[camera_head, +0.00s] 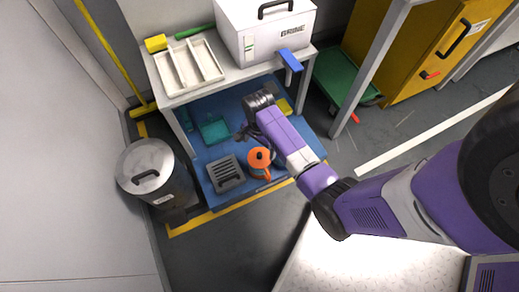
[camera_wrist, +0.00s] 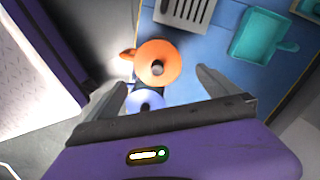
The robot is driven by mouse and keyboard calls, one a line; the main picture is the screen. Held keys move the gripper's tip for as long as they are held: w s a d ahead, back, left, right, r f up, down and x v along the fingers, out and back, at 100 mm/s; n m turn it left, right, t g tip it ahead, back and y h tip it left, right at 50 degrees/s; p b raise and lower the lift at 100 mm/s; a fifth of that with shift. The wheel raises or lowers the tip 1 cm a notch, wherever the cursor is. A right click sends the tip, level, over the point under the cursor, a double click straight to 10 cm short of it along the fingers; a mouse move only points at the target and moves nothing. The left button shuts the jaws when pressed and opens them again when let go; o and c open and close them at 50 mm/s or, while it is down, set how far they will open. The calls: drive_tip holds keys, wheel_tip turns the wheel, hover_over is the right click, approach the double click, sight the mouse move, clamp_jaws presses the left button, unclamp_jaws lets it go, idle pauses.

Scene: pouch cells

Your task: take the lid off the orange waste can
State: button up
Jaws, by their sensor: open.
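The orange waste can (camera_head: 259,160) stands on the blue lower shelf, near its front edge. Its round orange lid with a dark central knob is on it; the lid (camera_wrist: 158,62) also shows in the wrist view. My gripper (camera_head: 241,135) is above the shelf, behind and a little left of the can in the head view. In the wrist view my gripper (camera_wrist: 160,88) is open and empty, its two fingers apart on either side of the lid's lower part. The lid is beyond the fingertips; I cannot tell if anything touches.
A lavender round thing (camera_wrist: 145,101) with a dark knob is beside the orange lid. A grey slotted box (camera_head: 226,174) and a teal dustpan (camera_head: 215,130) share the shelf. A grey metal bin (camera_head: 147,167) stands left. The bench top (camera_head: 190,92) overhangs the shelf's back.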

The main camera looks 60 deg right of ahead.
sight(259, 154)
drive_tip(key=f+b, duration=0.1)
drive_tip(key=f, duration=0.2)
drive_tip(key=f+b, duration=0.2)
drive_tip(key=f, duration=0.1)
drive_tip(key=shift+s+a+f, duration=0.15)
drive_tip(key=shift+s+a, duration=0.05)
drive_tip(key=c, duration=1.2)
drive_tip(key=shift+o, duration=0.2)
